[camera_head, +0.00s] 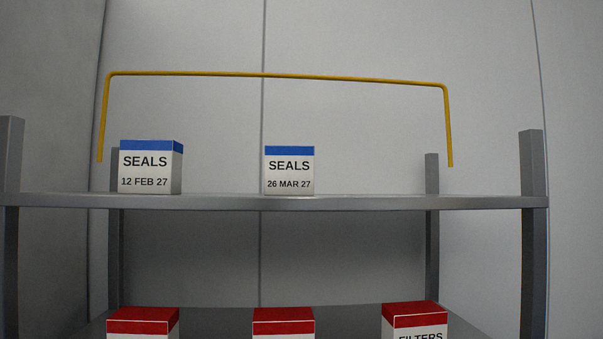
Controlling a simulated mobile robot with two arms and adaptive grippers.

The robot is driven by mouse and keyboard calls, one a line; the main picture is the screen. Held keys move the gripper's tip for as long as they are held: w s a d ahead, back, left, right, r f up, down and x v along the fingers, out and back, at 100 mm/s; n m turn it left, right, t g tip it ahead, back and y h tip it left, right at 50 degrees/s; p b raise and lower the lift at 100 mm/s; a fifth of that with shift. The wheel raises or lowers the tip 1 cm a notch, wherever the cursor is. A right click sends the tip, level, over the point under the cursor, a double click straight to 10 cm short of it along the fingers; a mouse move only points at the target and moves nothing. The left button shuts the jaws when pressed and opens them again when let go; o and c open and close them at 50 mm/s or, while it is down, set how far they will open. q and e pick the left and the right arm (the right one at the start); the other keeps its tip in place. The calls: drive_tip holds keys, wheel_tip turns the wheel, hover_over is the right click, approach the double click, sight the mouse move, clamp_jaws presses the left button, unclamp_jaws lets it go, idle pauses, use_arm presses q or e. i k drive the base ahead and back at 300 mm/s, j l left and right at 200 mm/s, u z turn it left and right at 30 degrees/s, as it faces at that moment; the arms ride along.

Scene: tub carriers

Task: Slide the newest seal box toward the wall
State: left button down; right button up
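Two white seal boxes with blue tops stand upright and apart on the upper grey shelf (370,202). The left seal box (150,173) is labelled "SEALS 12 FEB 27". The middle seal box (289,174) is labelled "SEALS 26 MAR 27", the later of the two dates. Both stand near the shelf's front edge with their labels facing me. The wall (350,130) of grey panels rises behind the shelf. Neither of my grippers is in view.
A yellow bar (275,75) spans above the boxes behind them. Grey posts (533,200) stand at the shelf's corners. The upper shelf is clear right of the middle box. Red-topped boxes (414,314) stand on the lower shelf, one reading "FILTERS".

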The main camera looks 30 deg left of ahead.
sight(289, 171)
drive_tip(key=i+l+u, duration=0.85)
drive_tip(key=l, duration=0.15)
drive_tip(key=k+j, duration=0.05)
drive_tip(key=k, duration=0.05)
